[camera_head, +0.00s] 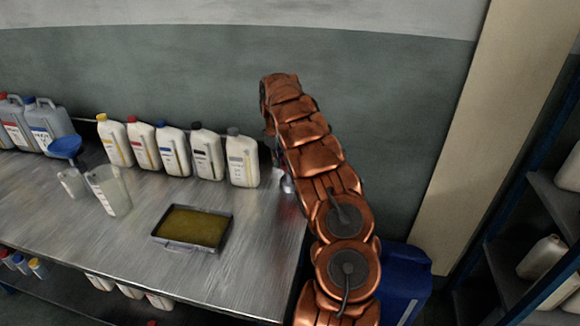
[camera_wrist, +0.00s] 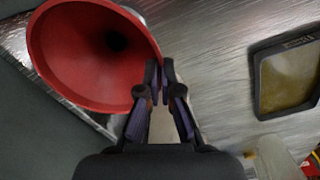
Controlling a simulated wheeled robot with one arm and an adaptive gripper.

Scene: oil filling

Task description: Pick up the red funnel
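The red funnel (camera_wrist: 70,45) fills the upper left of the wrist view, its wide mouth toward the camera and its dark hole off-centre. My gripper (camera_wrist: 160,70) has its two fingertips close together at the funnel's right rim, with the thin rim edge seeming to lie between them. In the head view my copper arm hides the funnel and the gripper. Only a faint reddish patch shows beside the arm near the table's right end.
The metal table (camera_head: 150,220) holds a tray of yellowish oil (camera_head: 193,227), which also shows in the wrist view (camera_wrist: 290,80). A row of bottles (camera_head: 173,150) stands behind it. A blue funnel (camera_head: 65,147) and clear jugs stand left. A blue container (camera_head: 405,285) is right of the table.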

